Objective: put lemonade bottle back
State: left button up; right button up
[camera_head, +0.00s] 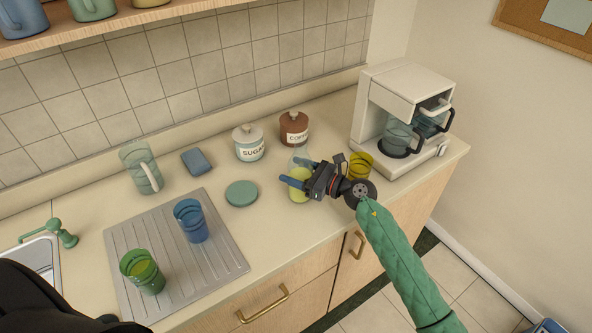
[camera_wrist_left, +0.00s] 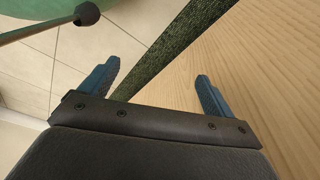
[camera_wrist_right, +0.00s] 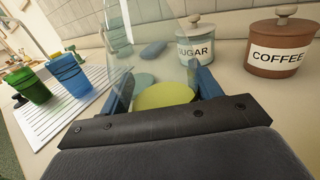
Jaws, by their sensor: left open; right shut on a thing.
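The lemonade bottle (camera_head: 299,189) is clear glass with yellow-green liquid low inside. It is at the counter between the canisters and the front edge. My right gripper (camera_head: 294,173) is shut on it, with blue fingers on either side. In the right wrist view the clear bottle (camera_wrist_right: 165,96) is between the fingers; its base is hidden, so I cannot tell whether it touches the counter. My left gripper (camera_wrist_left: 157,72) is open and empty in the left wrist view, over the floor and beside a wooden cabinet front.
A yellow glass (camera_head: 360,165) stands close to my right gripper, before the coffee maker (camera_head: 381,87). Sugar (camera_head: 248,143) and coffee (camera_head: 294,129) canisters stand behind. A green coaster (camera_head: 241,193) lies left. Blue (camera_head: 191,221) and green (camera_head: 142,271) cups stand on the drainboard (camera_head: 222,262).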

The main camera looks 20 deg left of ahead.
aim_at(307, 174)
jog(key=o, duration=1.4)
jog(key=shift+r, duration=0.2)
jog(key=shift+p, duration=0.3)
jog(key=shift+d+f, duration=0.1)
jog(key=shift+d, duration=0.2)
jog(key=shift+s+d+b, duration=0.1)
jog(key=shift+d+b, duration=0.4)
jog(key=shift+d, duration=0.1)
jog(key=shift+s+d+b, duration=0.1)
jog(key=shift+d+b, duration=0.25)
jog(key=shift+d, duration=0.4)
jog(key=d+b, duration=0.1)
jog(key=d, duration=0.1)
jog(key=s+d+b, duration=0.1)
jog(key=d, duration=0.2)
jog(key=d+b, duration=0.1)
jog(key=d, duration=0.1)
jog(key=shift+s+d, duration=0.2)
jog(key=shift+d, duration=0.15)
pick_arm(q)
notch_tip(307, 174, up, 10)
jog(key=w+d, duration=0.1)
jog(key=d, duration=0.2)
jog(key=shift+w+f+g, duration=0.15)
jog(key=shift+w+g, duration=0.25)
pick_arm(e)
jog(key=shift+d, duration=0.45)
